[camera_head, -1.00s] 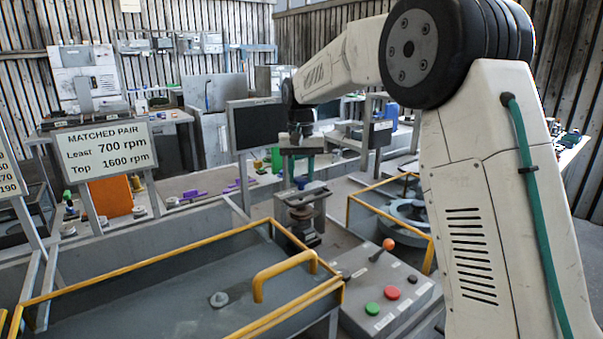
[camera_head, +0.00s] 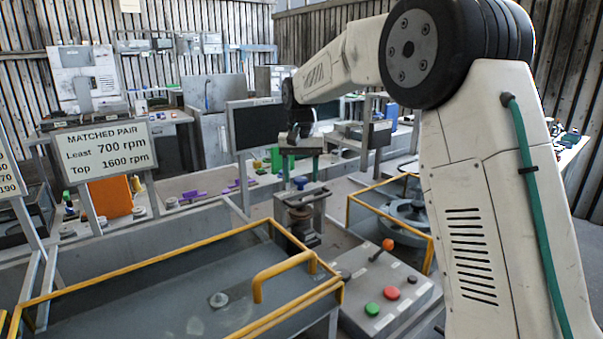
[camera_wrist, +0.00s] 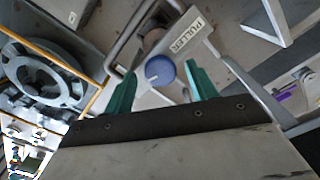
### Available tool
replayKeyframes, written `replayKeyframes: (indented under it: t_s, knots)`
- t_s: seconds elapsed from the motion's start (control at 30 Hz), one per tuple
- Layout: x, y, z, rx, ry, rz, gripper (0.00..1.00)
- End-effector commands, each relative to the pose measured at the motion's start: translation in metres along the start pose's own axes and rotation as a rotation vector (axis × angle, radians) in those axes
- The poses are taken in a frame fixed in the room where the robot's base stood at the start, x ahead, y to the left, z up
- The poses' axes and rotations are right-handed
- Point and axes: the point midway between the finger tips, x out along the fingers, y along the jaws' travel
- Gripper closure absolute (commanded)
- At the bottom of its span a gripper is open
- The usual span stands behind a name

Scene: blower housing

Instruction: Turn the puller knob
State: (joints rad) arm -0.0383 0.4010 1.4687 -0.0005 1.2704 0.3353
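The blue puller knob (camera_head: 300,183) sits on top of the puller (camera_head: 301,207), a metal frame in the middle of the head view. In the wrist view the round knob (camera_wrist: 160,70) has a pale mark on its face, and a PULLER label (camera_wrist: 187,36) lies just beyond it. My gripper (camera_head: 300,172) is open with green fingers pointing down, close above the knob. In the wrist view the fingers (camera_wrist: 162,78) stand on either side of the knob, with gaps at both sides. I cannot tell whether the fingertips reach down to its level.
A yellow-railed tray (camera_head: 190,290) fills the front left. A control box (camera_head: 385,300) with red and green buttons and an orange-tipped lever stands in front of the puller. A yellow-railed bin (camera_head: 365,217) with a round housing is to the right. A dark screen (camera_head: 255,125) stands behind left.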

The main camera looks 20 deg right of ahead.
Motion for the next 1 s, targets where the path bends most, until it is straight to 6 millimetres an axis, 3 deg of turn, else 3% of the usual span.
replayKeyframes:
  t_s: [0.17, 0.6, 1.0]
  knots:
    - [-0.005, 0.000, 0.000, 0.000, 0.001, -0.001, 0.43]
    - [-0.070, 0.000, -0.001, 0.000, 0.001, 0.000, 0.43]
    - [-0.078, 0.000, -0.001, 0.001, 0.000, 0.000, 0.43]
